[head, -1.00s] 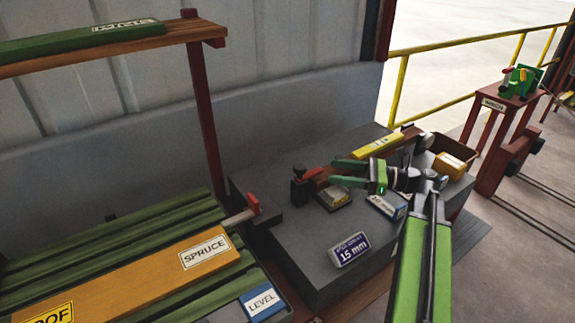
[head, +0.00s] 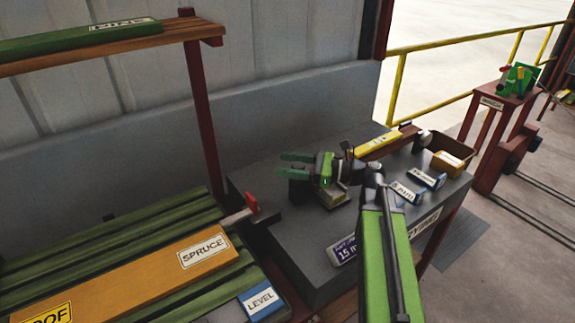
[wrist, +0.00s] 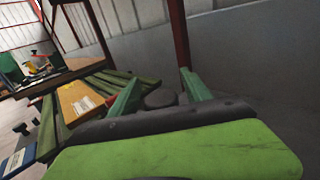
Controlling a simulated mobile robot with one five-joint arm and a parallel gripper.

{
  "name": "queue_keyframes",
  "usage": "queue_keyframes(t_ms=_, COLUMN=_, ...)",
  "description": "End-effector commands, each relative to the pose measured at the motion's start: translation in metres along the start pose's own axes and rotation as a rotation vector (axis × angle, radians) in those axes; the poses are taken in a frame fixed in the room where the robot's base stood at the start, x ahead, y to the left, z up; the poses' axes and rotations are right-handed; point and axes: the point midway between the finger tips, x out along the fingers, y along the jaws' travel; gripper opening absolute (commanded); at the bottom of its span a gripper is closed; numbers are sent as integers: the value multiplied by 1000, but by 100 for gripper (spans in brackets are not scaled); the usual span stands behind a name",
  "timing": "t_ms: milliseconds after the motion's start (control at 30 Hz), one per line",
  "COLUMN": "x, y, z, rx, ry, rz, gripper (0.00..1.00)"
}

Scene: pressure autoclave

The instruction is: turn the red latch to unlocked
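A red-tipped grey bar (head: 251,204) sticks out at the right end of the green slats. It cannot be told whether this is the latch. A black post on the grey bench is now mostly hidden behind my gripper (head: 282,165) in the head view; a red lever beside it is also hidden. My gripper is open and empty above the bench's far left part, with its green fingers pointing left. In the wrist view a dark round knob (wrist: 161,98) shows between the two spread fingers (wrist: 160,95), ahead of them. No contact can be made out.
The grey bench (head: 300,240) carries a purple 15 min block (head: 343,249), blue labelled blocks (head: 406,193) and a yellow block (head: 377,145). An orange SPRUCE board (head: 130,275) lies on green slats to the left. A dark red shelf post (head: 203,110) stands behind.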

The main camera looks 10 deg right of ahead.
Motion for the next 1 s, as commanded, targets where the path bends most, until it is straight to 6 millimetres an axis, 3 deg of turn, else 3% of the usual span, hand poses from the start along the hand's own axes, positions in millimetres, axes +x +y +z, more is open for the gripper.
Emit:
queue_keyframes(t_ms=67, x=0, y=0, z=0, rx=0, ry=0, rz=0, gripper=46)
queue_keyframes(t_ms=400, x=0, y=0, z=0, rx=0, ry=0, rz=1, gripper=1)
queue_keyframes(t_ms=1000, x=1, y=1, z=0, rx=0, ry=0, rz=3, gripper=0)
